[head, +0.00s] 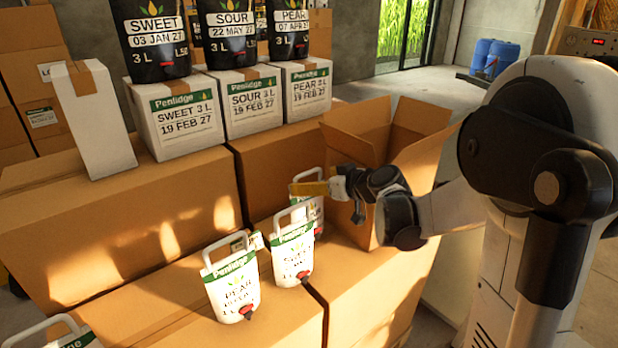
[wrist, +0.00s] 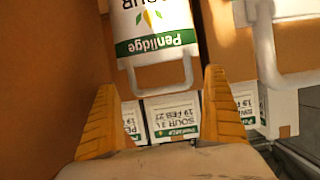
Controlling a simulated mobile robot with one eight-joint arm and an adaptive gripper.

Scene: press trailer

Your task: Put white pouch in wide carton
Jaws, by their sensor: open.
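Several white pouches with green Penlidge bands, loop handles and red taps stand on the front brown boxes. A pear pouch (head: 235,288) and a sweet pouch (head: 293,257) stand in front. A sour pouch (wrist: 155,20) stands further back, partly hidden by my gripper in the head view. My gripper (head: 308,188) is open and empty, its yellow fingers beside that pouch's top. In the wrist view my gripper (wrist: 160,82) has its fingers apart, with the pouch's handle (wrist: 163,87) between or beyond the tips; contact cannot be told. The open carton (head: 350,150) has raised flaps; its inside is mostly hidden.
White Penlidge boxes (head: 180,117) with black pouches (head: 152,40) on top line the back. A plain white carton (head: 95,120) stands left of them. Another pouch (head: 75,338) is cut off at lower left. A pouch handle (wrist: 265,45) is close right of my fingers.

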